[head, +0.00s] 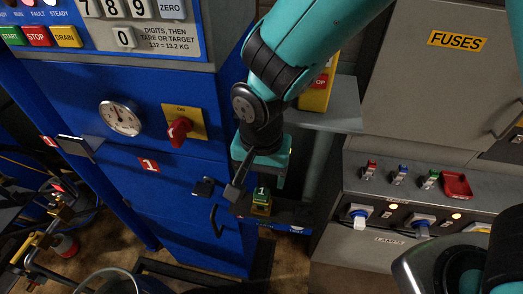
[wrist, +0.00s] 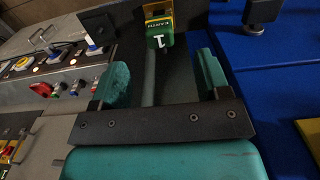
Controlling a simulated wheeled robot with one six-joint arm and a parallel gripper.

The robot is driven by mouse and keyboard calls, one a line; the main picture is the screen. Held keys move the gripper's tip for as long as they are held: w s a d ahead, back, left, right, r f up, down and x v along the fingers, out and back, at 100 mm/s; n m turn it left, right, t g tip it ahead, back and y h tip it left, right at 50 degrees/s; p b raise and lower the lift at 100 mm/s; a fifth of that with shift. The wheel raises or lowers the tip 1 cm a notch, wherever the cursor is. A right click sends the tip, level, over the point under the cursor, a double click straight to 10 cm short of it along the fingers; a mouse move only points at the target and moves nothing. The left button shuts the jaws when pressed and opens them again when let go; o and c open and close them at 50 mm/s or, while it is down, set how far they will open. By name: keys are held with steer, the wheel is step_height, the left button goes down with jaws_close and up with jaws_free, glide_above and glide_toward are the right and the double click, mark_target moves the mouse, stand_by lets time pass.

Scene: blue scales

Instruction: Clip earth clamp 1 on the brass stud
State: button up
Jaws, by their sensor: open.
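Earth clamp 1 (head: 262,203) is a small green and yellow block marked 1. It sits on a dark ledge at the right side of the blue cabinet. In the wrist view the clamp (wrist: 160,30), with EARTH on its yellow part, lies beyond the fingertips, roughly centred between them. My gripper (head: 262,178) is just above the clamp in the head view. In the wrist view my gripper (wrist: 163,76) has its teal fingers wide apart with nothing between them. I cannot make out the brass stud in either view.
The blue cabinet (head: 185,225) stands left of my gripper, with a red-handled switch (head: 180,130) and a gauge (head: 121,118). A grey shelf (head: 340,108) is behind my arm.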

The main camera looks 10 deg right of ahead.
step_height(320, 180, up, 8)
steer(key=shift+f+b, duration=0.25)
steer(key=shift+b, duration=0.1)
stand_by(0.4)
steer(key=s+d+r+n+y+b, duration=0.1)
steer(key=s+d+r+n+y, duration=0.3)
steer(key=s+d+n, duration=0.6)
step_height(320, 180, up, 3)
steer(key=shift+f+n+b, duration=0.15)
steer(key=shift+n+b, duration=0.25)
steer(key=shift+n, duration=0.2)
steer(key=shift+s, duration=0.1)
stand_by(0.9)
